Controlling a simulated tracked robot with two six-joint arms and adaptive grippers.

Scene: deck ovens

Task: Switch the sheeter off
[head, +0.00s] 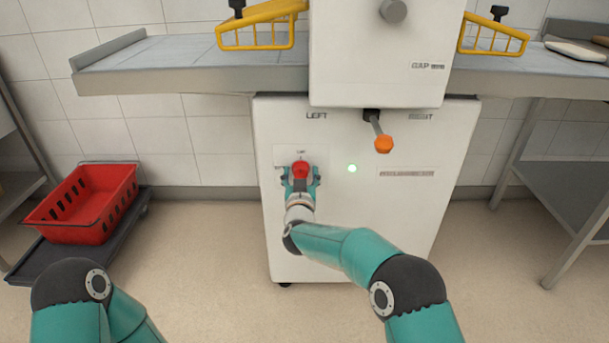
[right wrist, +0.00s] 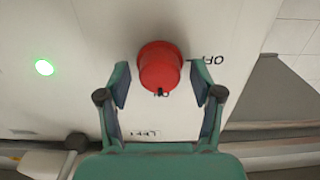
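The sheeter (head: 397,205) is a white machine with a red rotary knob (head: 300,169) on the left of its front. A green lamp (head: 352,168) is lit to the knob's right. In the right wrist view the knob (right wrist: 160,66) has a dark mark at its lower edge, by a label that seems to read ON; OFF is printed to its right. My right gripper (right wrist: 160,85) is open, its fingers on either side of the knob with a gap at each side. It also shows at the knob in the head view (head: 301,178). My left gripper is out of view.
An orange-tipped lever (head: 383,143) sticks out right of the knob. Yellow guards (head: 262,30) stand over the grey side table (head: 180,65). A red crate (head: 85,200) sits on a dark dolly at left. The floor before the sheeter is clear.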

